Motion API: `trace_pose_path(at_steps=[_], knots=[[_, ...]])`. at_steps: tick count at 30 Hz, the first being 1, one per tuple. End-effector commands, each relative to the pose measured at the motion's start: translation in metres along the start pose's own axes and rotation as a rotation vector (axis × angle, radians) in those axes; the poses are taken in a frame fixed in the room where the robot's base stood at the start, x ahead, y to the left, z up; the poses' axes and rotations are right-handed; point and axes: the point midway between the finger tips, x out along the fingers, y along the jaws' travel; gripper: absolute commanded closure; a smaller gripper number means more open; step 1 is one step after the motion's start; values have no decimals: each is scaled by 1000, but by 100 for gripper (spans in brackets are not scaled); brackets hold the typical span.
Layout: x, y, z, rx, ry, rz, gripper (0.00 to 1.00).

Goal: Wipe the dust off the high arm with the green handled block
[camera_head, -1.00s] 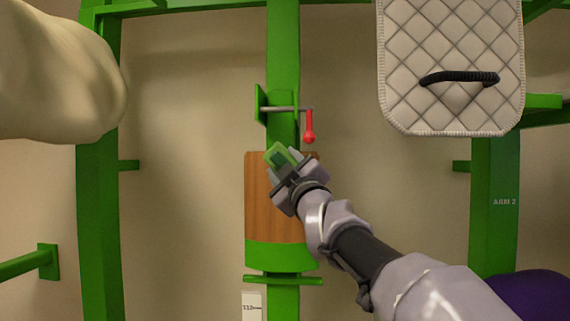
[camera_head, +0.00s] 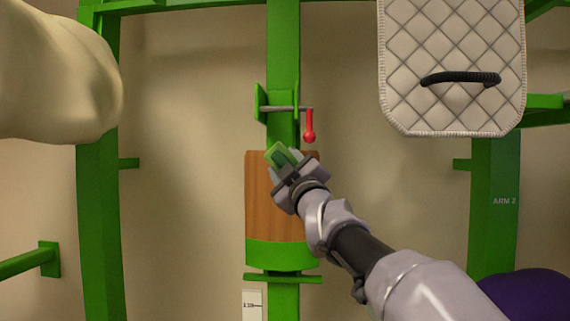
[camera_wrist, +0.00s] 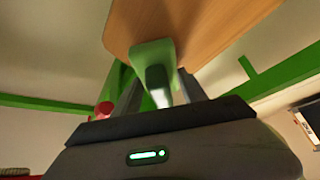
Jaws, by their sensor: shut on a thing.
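My gripper (camera_head: 287,172) is shut on a green handle (camera_head: 279,155), which also shows between the fingers in the wrist view (camera_wrist: 155,68). It is in front of the upper part of a brown wooden panel (camera_head: 264,205) with a green lower edge, on the central green post. The wooden surface fills the top of the wrist view (camera_wrist: 190,25), just beyond the handle. I cannot tell whether the handle touches or joins it. A green arm (camera_head: 541,102) juts from the right post, partly behind a quilted pad. I cannot make out dust.
A red-handled crank (camera_head: 309,127) sits on a bracket just above my gripper. The quilted pad (camera_head: 450,45) with a black handle hangs upper right. A pale rounded shape (camera_head: 55,75) fills the upper left. A purple rounded thing (camera_head: 530,296) is lower right. A green post (camera_head: 100,220) stands left.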

Motion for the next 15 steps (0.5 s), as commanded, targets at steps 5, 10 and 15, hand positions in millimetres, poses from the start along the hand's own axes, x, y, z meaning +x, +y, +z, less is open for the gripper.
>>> trace_pose_path(at_steps=[5,10,15], knots=[[3,1,1,-1,1,1,83],[5,0,3,-1,1,0,83],[0,-8,10,-1,1,0,83]])
